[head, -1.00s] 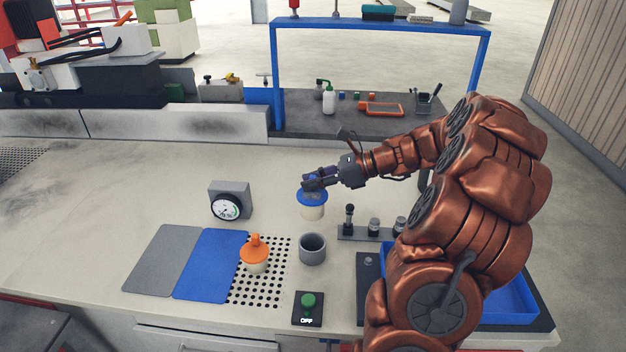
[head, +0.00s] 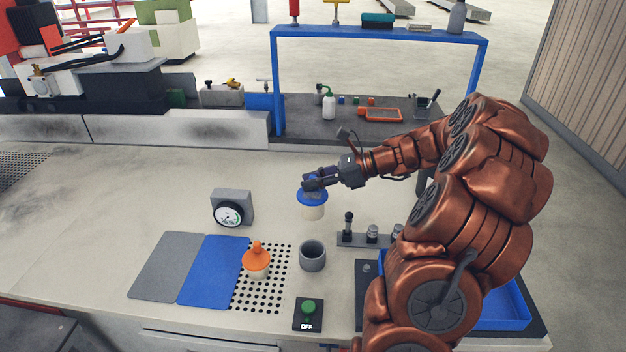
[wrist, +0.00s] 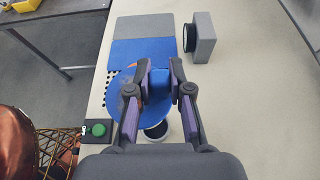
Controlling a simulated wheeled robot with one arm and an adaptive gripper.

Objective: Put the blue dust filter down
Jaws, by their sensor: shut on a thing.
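The blue dust filter (head: 312,207) has a blue cap over a pale cream body. My gripper (head: 313,184) is shut on its blue top knob and holds it upright above the bench, behind the grey cup. In the wrist view the filter's round blue cap (wrist: 124,92) spreads under my gripper (wrist: 160,84), with the knob between the fingers. An orange-capped filter (head: 256,262) stands on the perforated plate (head: 271,290). The blue mat (head: 212,272) and the grey mat (head: 167,266) lie side by side to its left.
The open grey cup (head: 312,256) stands right of the perforated plate. A dial gauge (head: 231,209) stands behind the mats. A green button box (head: 308,314) reads OFF near the front edge. A small rack (head: 366,240) and a blue tray (head: 510,306) are at right.

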